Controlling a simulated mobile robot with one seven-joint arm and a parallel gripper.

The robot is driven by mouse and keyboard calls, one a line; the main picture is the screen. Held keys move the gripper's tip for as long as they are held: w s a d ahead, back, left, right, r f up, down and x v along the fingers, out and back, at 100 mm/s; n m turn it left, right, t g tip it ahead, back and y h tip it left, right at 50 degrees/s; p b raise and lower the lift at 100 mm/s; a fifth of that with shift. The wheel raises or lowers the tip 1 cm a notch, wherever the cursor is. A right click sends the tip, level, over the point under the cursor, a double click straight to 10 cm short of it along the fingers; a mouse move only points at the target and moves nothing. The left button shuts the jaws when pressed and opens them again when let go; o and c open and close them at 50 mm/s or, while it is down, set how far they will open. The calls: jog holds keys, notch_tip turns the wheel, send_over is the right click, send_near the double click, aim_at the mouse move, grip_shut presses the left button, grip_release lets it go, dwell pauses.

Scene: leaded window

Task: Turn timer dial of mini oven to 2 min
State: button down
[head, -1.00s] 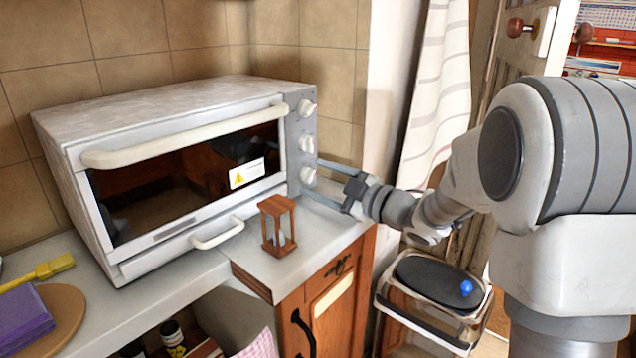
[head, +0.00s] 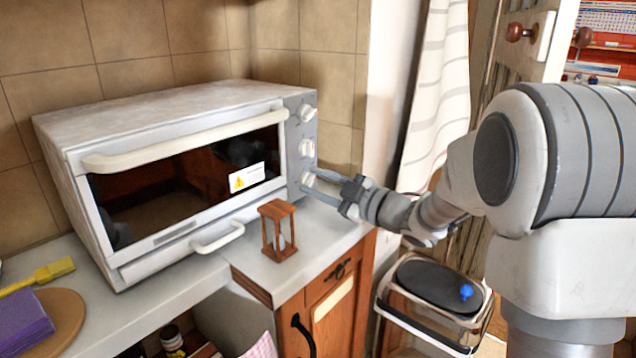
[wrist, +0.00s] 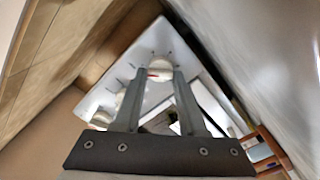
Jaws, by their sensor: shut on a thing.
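The white mini oven (head: 170,108) stands on the counter, its dark glass door shut. Its grey right-hand panel carries a top knob (head: 307,113), a middle knob (head: 305,147) and a bottom knob (head: 308,179). My gripper (head: 314,184) reaches in from the right and is shut on the bottom knob. In the wrist view, my gripper (wrist: 159,78) has one finger on each side of this white knob (wrist: 160,64), with a red mark on it. The other knobs lie to the lower left there. The dial markings are too small to read.
A wooden hourglass (head: 278,231) stands on the counter close below the oven's right front. The oven's door handle (head: 185,140) juts forward. A yellow brush (head: 40,275) lies at the far left. A bin (head: 435,300) stands on the floor right of the cabinet.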

jog(key=shift+m+p, duration=0.55)
jog(key=shift+m, duration=0.05)
jog(key=shift+c, duration=2.4)
grip_release()
jog(key=p+v, duration=0.2)
jog(key=v, duration=1.5)
jog(key=shift+d+p, duration=0.25)
jog(key=shift+p, duration=0.1)
jog(key=shift+s, duration=0.15)
